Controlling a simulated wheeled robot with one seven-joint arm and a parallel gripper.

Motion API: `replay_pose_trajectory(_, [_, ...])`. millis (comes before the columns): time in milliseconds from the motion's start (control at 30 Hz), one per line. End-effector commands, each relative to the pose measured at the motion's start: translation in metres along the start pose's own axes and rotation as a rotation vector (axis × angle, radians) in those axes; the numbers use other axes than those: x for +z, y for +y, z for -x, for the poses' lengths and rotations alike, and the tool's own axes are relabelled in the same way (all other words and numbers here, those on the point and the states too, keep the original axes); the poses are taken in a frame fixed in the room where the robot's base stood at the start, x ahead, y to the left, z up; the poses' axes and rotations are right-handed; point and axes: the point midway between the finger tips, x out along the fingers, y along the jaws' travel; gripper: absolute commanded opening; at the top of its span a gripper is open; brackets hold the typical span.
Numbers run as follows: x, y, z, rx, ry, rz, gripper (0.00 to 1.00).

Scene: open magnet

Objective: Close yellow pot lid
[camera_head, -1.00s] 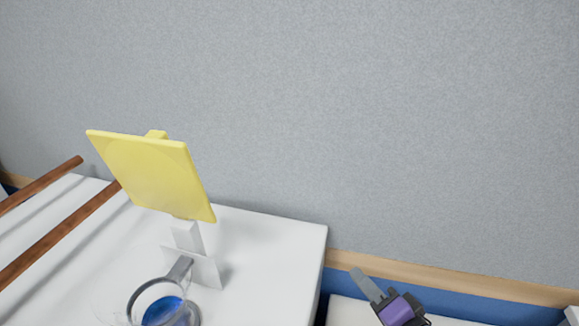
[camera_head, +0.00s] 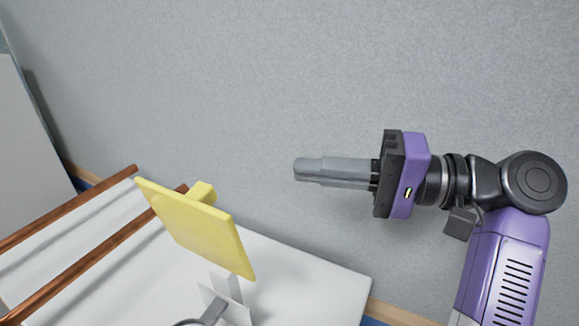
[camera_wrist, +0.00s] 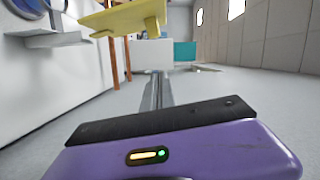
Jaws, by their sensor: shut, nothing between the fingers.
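The yellow lid (camera_head: 197,228) is a flat square plate with a small block handle on its back. It stands raised and tilted on a white hinge piece (camera_head: 226,287) above the white table. In the wrist view the lid (camera_wrist: 118,17) shows at the top, upper left of the fingers. My gripper (camera_head: 297,170) is shut and empty, pointing left, above and to the right of the lid and apart from it. In the wrist view its fingers (camera_wrist: 156,78) point forward. Only part of a round rim shows under the lid at the bottom edge of the head view.
The white table (camera_head: 310,267) ends to the right of the lid. Two brown wooden bars (camera_head: 100,248) run across its left part. A grey wall (camera_head: 290,70) stands behind. The space between gripper and lid is clear.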

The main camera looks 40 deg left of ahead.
Motion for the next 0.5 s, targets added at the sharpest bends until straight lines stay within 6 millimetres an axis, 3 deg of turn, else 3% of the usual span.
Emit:
replay_pose_trajectory(433, [0.000,-0.003,-0.087,0.001,-0.001,-0.001,0.00])
replay_pose_trajectory(500, [0.008,-0.002,-0.090,0.001,0.002,0.000,0.00])
